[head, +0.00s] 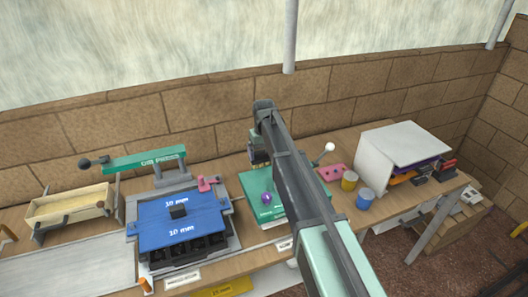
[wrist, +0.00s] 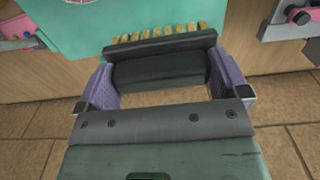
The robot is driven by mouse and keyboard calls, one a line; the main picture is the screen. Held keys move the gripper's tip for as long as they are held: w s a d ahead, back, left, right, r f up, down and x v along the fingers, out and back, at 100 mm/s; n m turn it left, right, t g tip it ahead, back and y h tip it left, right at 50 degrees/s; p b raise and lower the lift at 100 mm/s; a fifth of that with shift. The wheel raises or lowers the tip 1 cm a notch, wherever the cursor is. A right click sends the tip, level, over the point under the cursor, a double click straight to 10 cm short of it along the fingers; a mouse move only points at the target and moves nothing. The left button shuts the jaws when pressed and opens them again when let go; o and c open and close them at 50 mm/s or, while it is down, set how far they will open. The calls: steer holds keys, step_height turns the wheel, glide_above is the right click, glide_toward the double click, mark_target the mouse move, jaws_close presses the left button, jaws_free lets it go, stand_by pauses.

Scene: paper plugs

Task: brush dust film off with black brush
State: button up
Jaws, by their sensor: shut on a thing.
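My gripper (wrist: 160,72) has purple fingers, one at each end of a black brush (wrist: 162,48). It is shut on this brush, whose row of yellow bristles points toward the top of the wrist view. A teal board (wrist: 75,25) fills the top of that view, and the brush overlaps its edge from the camera's side. In the head view, the teal board (head: 254,184) lies on the bench, partly hidden by my arm. I cannot make out the brush in the head view, and contact between bristles and board cannot be told. No dust film is clearly visible.
Left of the board is a blue-plated fixture (head: 160,238) with a pink clamp (head: 207,184). To the right are a pink holed block (head: 331,173), a yellow cup (head: 349,181), a blue cup (head: 365,199) and a white open box (head: 374,165). A block wall (head: 222,121) runs behind the bench.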

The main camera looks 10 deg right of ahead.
steer(key=shift+f, duration=0.1)
step_height(320, 180, up, 3)
steer(key=p, duration=0.3)
stand_by(0.3)
